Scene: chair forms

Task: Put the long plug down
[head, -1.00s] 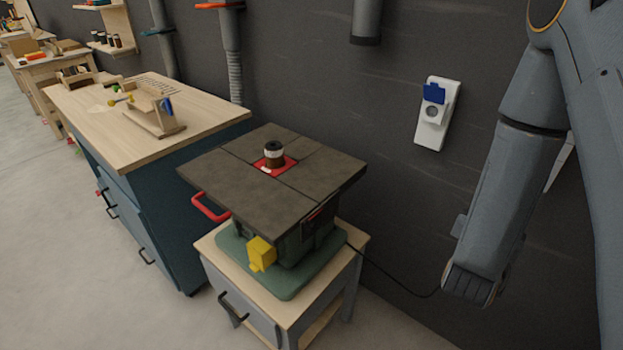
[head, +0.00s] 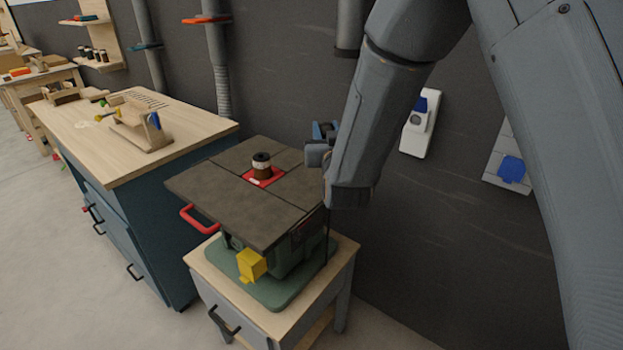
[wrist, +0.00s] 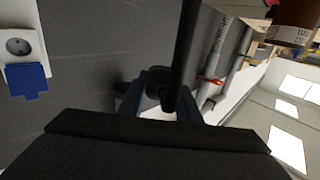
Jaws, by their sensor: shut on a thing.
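My gripper (head: 325,131) is beside the right corner of the dark machine table top, a little above it, in the head view. In the wrist view its blue fingers (wrist: 160,108) are shut on the long plug (wrist: 180,60), a dark, long shape that runs up out of the picture. The plug's far end is out of view there, and in the head view the gripper and arm hide the plug. A black cord (head: 327,236) hangs below my arm beside the machine.
The grey machine table top (head: 215,193) carries a brown jar (head: 262,164) on a red insert. The machine stands on a wooden cabinet (head: 290,322). A wooden workbench (head: 85,140) is at left. A white wall socket (head: 417,135) with a blue flap is behind my arm.

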